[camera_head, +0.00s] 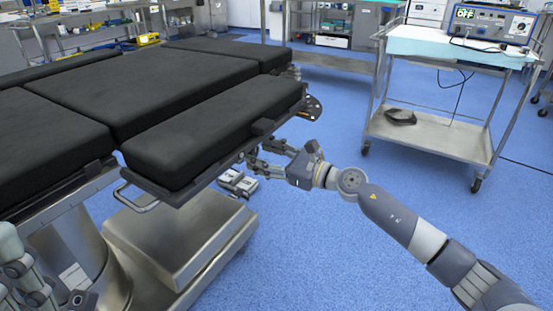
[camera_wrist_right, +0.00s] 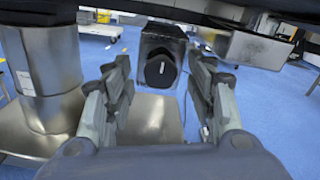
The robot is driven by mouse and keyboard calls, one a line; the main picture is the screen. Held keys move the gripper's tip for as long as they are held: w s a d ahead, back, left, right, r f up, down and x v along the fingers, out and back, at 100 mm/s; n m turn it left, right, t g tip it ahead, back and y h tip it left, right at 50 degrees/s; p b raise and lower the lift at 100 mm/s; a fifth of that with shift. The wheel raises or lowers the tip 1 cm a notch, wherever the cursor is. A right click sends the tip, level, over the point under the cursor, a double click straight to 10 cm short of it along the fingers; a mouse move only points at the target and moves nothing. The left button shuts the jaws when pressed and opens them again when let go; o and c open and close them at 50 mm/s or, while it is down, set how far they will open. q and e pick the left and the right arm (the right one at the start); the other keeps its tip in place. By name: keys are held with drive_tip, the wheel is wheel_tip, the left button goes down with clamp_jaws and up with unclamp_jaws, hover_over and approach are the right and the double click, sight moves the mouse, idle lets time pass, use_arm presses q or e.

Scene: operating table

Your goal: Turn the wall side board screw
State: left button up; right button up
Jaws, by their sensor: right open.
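The operating table's narrow black side board (camera_head: 215,130) is nearest my right arm. Under its edge, my right gripper (camera_head: 256,160) is open and empty. In the right wrist view, a round black knob (camera_wrist_right: 159,70), apparently the screw, sits on a dark block (camera_wrist_right: 160,43) under the board. It shows in the gap between the open fingers (camera_wrist_right: 163,90), ahead of them and apart from them. In the head view I cannot make out this knob. Part of my left gripper (camera_head: 32,275) shows at the lower left; its fingers are not clear.
The table's metal base (camera_head: 190,235) stands below the board. A metal handle (camera_head: 137,200) sticks out at the board's near end. A steel trolley (camera_head: 425,135) with a device (camera_head: 490,24) stands at the right. The blue floor between is clear.

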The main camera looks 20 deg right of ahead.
drive_tip(key=v, duration=1.1)
drive_tip(key=shift+s+d, duration=0.25)
